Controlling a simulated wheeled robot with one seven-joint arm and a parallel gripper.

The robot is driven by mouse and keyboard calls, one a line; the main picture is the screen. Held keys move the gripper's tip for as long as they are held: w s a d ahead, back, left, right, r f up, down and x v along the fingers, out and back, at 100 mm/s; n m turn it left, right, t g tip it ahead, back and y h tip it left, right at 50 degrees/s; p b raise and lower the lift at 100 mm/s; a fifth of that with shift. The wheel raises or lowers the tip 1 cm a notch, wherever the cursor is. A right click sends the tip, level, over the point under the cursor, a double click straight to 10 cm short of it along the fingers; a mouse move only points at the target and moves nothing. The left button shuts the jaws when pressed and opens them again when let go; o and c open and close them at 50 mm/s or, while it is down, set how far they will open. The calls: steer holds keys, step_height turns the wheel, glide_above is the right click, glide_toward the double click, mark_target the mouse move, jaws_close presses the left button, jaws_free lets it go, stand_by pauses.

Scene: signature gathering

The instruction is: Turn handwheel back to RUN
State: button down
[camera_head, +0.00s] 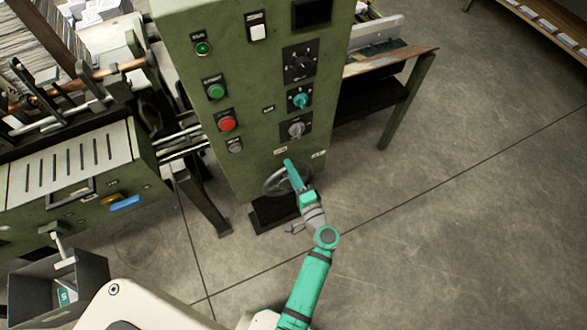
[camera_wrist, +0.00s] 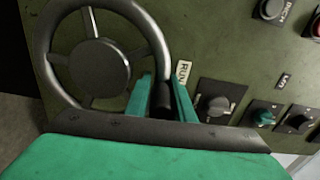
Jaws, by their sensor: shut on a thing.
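The grey metal handwheel (camera_head: 273,182) is mounted low on the front of the green control cabinet. In the wrist view its round hub (camera_wrist: 99,67), spokes and part of its rim (camera_wrist: 62,88) fill the upper left. My gripper (camera_head: 289,166) reaches the wheel from the front right. In the wrist view its teal fingers (camera_wrist: 164,98) are around a dark part at the rim's right side, likely the handle, and are shut on it. A white RUN label (camera_wrist: 184,73) is on the panel just right of the fingers. The lower rim is hidden behind my gripper.
The green cabinet (camera_head: 188,68) carries a green button (camera_head: 216,90), a red button (camera_head: 227,123), a teal knob (camera_head: 300,100) and grey knobs. A press machine stands left, with a grey bin (camera_head: 85,268) below. A table (camera_head: 400,85) stands behind right. The floor (camera_head: 450,220) at right is clear.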

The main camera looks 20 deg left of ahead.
steer(key=shift+s+a+r, duration=0.1)
steer(key=shift+r, duration=0.25)
steer(key=c, duration=1.6)
jaws_free()
steer(key=shift+s+f, duration=0.1)
steer(key=shift+f, duration=0.05)
steer(key=v, duration=1)
steer(key=shift+s+d, duration=0.2)
steer(key=shift+d, duration=0.1)
